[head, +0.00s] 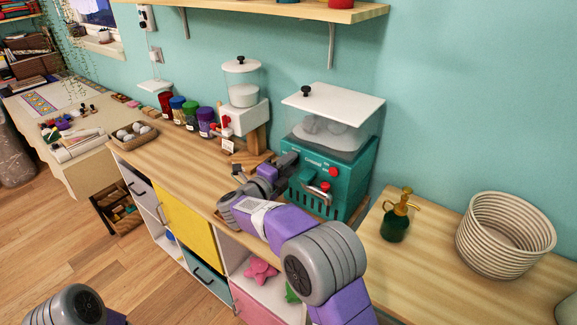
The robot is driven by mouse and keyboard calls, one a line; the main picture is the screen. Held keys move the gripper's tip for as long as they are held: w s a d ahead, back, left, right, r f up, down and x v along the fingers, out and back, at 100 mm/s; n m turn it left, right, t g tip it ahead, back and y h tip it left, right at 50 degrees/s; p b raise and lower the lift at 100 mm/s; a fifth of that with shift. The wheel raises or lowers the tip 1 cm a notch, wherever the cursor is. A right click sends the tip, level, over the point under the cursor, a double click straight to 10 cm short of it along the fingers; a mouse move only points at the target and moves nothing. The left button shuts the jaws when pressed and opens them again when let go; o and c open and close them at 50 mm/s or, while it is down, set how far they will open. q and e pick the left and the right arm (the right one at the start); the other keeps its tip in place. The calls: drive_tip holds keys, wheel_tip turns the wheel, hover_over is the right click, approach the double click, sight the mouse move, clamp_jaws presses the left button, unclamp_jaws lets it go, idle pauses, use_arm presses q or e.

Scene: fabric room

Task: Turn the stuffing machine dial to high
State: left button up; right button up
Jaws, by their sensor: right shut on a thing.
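The stuffing machine is a teal box (345,185) with a clear hopper and a white lid (333,104). Pale stuffing shows inside the hopper. Its front has red buttons and a light handle. My right gripper (289,160) reaches up to the upper left of the teal front, its fingers shut at the dial's place. The dial is hidden behind the fingers, so its setting cannot be read. My left gripper is out of view; only part of my left arm shows at the bottom left.
A smaller white dispenser (243,115) stands left of the machine, with several coloured jars (190,115) beside it. A green spray bottle (396,222) and a ribbed white basket (505,235) stand on the right counter. A shelf (290,8) hangs above.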

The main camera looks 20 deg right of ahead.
drive_tip(key=o, duration=1)
drive_tip(key=p+v, duration=0.1)
drive_tip(key=v, duration=0.6)
drive_tip(key=shift+s+a, duration=0.2)
drive_tip(key=shift+a, duration=0.05)
